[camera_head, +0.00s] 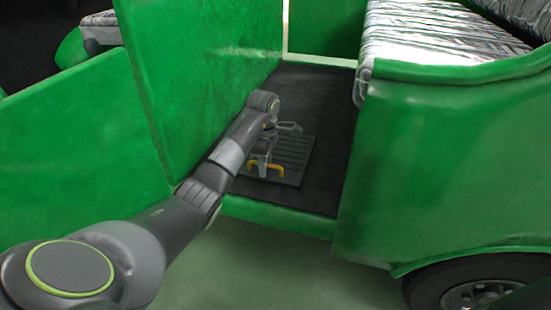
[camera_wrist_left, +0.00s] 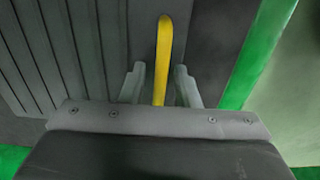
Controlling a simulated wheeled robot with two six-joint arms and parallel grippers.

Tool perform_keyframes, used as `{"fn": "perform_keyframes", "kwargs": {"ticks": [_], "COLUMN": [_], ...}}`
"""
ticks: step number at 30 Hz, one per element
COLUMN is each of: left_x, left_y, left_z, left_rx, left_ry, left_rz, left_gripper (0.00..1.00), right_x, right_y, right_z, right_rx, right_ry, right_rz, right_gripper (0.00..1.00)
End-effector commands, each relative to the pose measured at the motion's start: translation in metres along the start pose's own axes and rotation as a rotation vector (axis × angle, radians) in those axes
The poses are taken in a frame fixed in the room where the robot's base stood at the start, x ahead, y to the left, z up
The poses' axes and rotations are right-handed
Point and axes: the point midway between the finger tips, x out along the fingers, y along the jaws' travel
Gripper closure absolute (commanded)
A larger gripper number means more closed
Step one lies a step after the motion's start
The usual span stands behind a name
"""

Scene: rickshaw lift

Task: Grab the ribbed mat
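The ribbed mat (camera_head: 293,152) is a dark grey, grooved plate lying on the rickshaw's dark floor. Its ribs also fill the left side of the left wrist view (camera_wrist_left: 60,50). A yellow handle (camera_head: 280,169) shows at the mat's near edge. My left gripper (camera_head: 264,158) is over the near left part of the mat, at the handle. In the left wrist view, the yellow handle (camera_wrist_left: 164,45) runs between my two spread fingers, with a gap on each side. Part of the mat is hidden behind my left arm. My right gripper is out of view.
A green side panel (camera_head: 195,80) stands left of my arm, and a green body panel (camera_head: 450,160) rises to the right. A silvery seat (camera_head: 430,35) is above right. The dark floor (camera_head: 325,100) around the mat is clear.

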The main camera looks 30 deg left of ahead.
Motion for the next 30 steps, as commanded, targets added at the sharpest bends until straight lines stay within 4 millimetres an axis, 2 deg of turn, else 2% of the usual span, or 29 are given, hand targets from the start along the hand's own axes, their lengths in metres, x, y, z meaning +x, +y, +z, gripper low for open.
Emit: {"fn": "perform_keyframes", "kwargs": {"ticks": [9, 16, 30], "left_x": [0.0031, 0.0031, -0.0009], "left_y": [0.0002, 0.0001, 0.0007], "left_z": [0.0001, 0.0002, 0.0003], "left_rx": [0.0, 0.0, 0.001], "left_ry": [0.0, 0.0, 0.0], "left_rz": [0.0, 0.0, 0.003], "left_gripper": [0.72, 1.0, 1.0], "right_x": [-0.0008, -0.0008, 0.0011], "right_y": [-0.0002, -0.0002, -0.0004], "right_z": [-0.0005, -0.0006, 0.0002], "right_rx": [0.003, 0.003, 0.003], "right_ry": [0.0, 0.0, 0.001], "right_rz": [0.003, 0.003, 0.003], "right_gripper": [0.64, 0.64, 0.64]}}
